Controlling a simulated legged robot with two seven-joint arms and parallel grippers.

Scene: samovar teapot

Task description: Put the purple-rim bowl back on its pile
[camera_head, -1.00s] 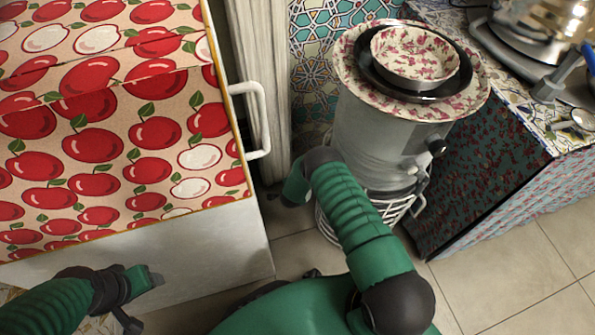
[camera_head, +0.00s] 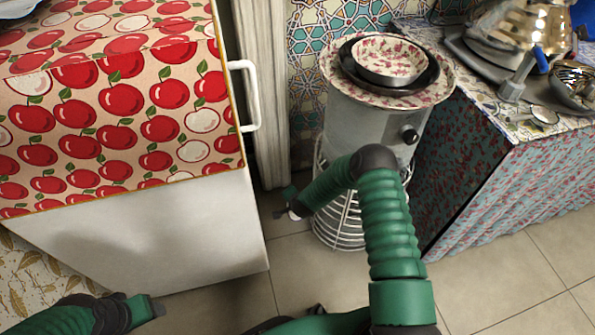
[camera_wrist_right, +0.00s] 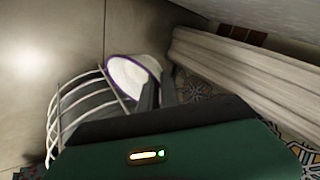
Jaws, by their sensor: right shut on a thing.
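The purple-rim bowl (camera_wrist_right: 129,78) shows in the right wrist view, white inside and tilted on its side, with its rim at the fingers of my right gripper (camera_wrist_right: 157,95). My right gripper is shut on it. In the head view this gripper (camera_head: 287,208) hangs low, left of the white cylinder, with only a small white patch of the bowl showing. A stack with a floral bowl (camera_head: 389,62) in a dark dish (camera_head: 432,76) on a floral plate (camera_head: 440,93) stands on the cylinder, above the gripper. My left gripper (camera_head: 150,308) is at the lower left, its opening unclear.
The white cylinder (camera_head: 352,125) stands on a white wire rack (camera_head: 340,222). A white cabinet (camera_head: 150,235) with an apple-print cover and handle (camera_head: 252,95) is left. A cloth-sided counter (camera_head: 500,185) with metalware is right. Floor between cabinet and rack is clear.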

